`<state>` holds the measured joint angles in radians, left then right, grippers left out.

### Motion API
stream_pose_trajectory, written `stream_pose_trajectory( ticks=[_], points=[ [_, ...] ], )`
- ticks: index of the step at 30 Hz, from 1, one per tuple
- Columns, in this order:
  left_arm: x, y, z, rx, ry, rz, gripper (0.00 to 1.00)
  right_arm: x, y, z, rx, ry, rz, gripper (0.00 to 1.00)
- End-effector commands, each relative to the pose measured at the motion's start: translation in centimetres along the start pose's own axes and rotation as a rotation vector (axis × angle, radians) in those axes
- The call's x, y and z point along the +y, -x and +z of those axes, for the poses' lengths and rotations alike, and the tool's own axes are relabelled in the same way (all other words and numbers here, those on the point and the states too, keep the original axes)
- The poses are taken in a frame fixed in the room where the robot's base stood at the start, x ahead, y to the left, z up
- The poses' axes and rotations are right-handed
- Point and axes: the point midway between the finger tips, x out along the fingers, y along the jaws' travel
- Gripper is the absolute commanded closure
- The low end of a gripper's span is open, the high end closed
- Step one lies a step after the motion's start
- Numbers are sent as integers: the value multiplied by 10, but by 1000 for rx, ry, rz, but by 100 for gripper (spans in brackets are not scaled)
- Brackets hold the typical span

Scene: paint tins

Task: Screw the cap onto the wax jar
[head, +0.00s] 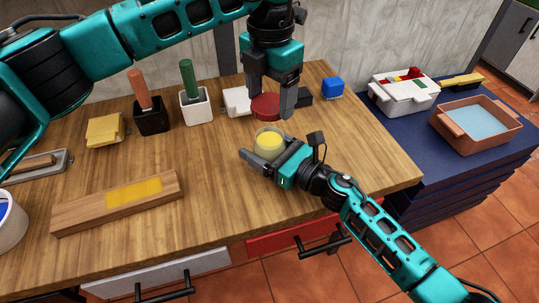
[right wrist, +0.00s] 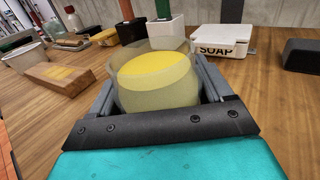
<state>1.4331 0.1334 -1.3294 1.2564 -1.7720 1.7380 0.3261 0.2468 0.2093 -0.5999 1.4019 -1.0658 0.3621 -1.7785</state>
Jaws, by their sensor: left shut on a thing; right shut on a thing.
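The wax jar (head: 269,142) is a clear jar with yellow wax inside, upright on the wooden worktop (head: 225,195). My right gripper (head: 262,158) is shut around it from the front right; the jar (right wrist: 155,80) also fills the middle of the right wrist view, between the two fingers. The red cap (head: 266,106) is held by my left gripper (head: 272,98), which points down from above. The cap is above and slightly behind the jar, apart from it in the head view. The cap does not show in the right wrist view.
Behind stand a white soap box (head: 236,101), a dark block (head: 304,97), a blue block (head: 333,87), a white pot (head: 196,106) and a black pot (head: 151,116). A wooden block with a yellow patch (head: 118,203) lies left. The worktop's right front is clear.

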Motion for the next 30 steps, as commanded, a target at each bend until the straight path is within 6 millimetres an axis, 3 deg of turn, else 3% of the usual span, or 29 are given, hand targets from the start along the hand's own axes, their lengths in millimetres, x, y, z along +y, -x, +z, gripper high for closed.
stream_pose_trajectory(
  ticks=[4, 8, 19, 30],
  points=[
    [0, 0, 0, 0, 0, 0, 56, 0, 0, 0, 1, 0, 0, 76],
    [0, -3, 0, 1, 0, 0, 56, 0, 0, 0, 1, 0, 0, 76],
    [0, -49, 0, 2, 0, 0, 56, 0, 0, 0, 1, 0, 0, 76],
    [0, -50, 0, 0, 0, 1, 56, 0, 0, -1, 1, 0, 0, 76]
  ],
)
